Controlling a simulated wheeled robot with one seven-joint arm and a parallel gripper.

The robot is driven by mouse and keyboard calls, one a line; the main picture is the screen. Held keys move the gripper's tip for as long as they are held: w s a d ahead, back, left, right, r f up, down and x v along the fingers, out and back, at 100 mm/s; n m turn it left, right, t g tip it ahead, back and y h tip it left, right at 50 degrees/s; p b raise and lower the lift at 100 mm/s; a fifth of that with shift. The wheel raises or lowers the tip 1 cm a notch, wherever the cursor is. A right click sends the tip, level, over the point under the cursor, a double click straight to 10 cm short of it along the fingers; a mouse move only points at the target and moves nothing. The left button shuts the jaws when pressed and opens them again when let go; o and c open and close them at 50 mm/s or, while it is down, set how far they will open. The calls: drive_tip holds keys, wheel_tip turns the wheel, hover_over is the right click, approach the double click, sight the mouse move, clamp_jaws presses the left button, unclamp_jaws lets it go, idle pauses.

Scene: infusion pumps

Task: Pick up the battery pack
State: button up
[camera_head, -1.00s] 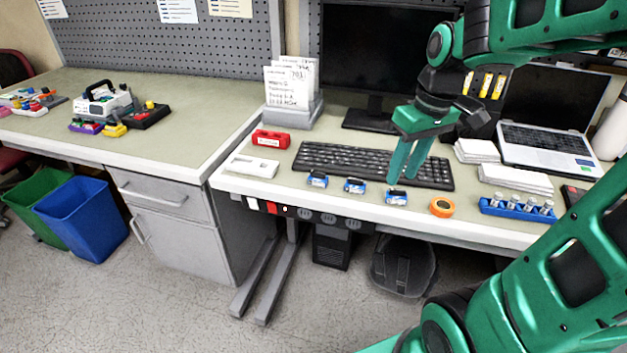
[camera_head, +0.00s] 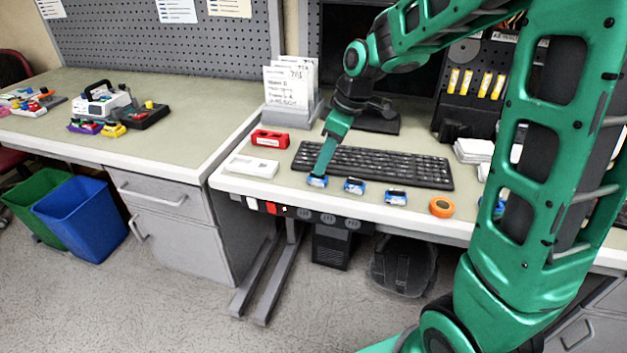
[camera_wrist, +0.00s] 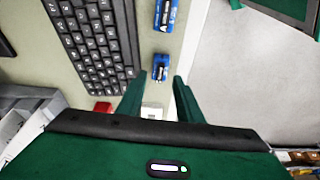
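Three small blue battery packs lie in a row near the front edge of the right desk: a left one (camera_head: 317,182), a middle one (camera_head: 355,186) and a right one (camera_head: 396,198). My gripper (camera_head: 320,174) is low over the left pack, pointing down. In the wrist view my gripper (camera_wrist: 159,84) is open, its two green fingers apart. The left pack (camera_wrist: 160,66) shows at the gap between the fingertips, apparently not gripped. The middle pack (camera_wrist: 166,14) shows farther up in that view. I cannot tell the exact height of the fingertips above the desk.
A black keyboard (camera_head: 385,165) lies close behind the packs. A white box (camera_head: 252,166) and a red holder (camera_head: 270,139) sit left of my gripper. An orange tape roll (camera_head: 441,207) lies to the right. The desk's front edge is close to the packs.

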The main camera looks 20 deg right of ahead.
drive_tip(key=x, duration=0.4)
drive_tip(key=shift+w+f, duration=0.15)
drive_tip(key=shift+f, duration=0.25)
drive_tip(key=shift+c, duration=0.6)
clamp_jaws()
drive_tip(key=shift+r, duration=0.15)
drive_tip(key=shift+r, duration=0.25)
drive_tip(key=r, duration=0.4)
drive_tip(key=shift+a, duration=0.25)
drive_tip(key=s+a+r, duration=0.6)
drive_tip(key=s+a, duration=0.2)
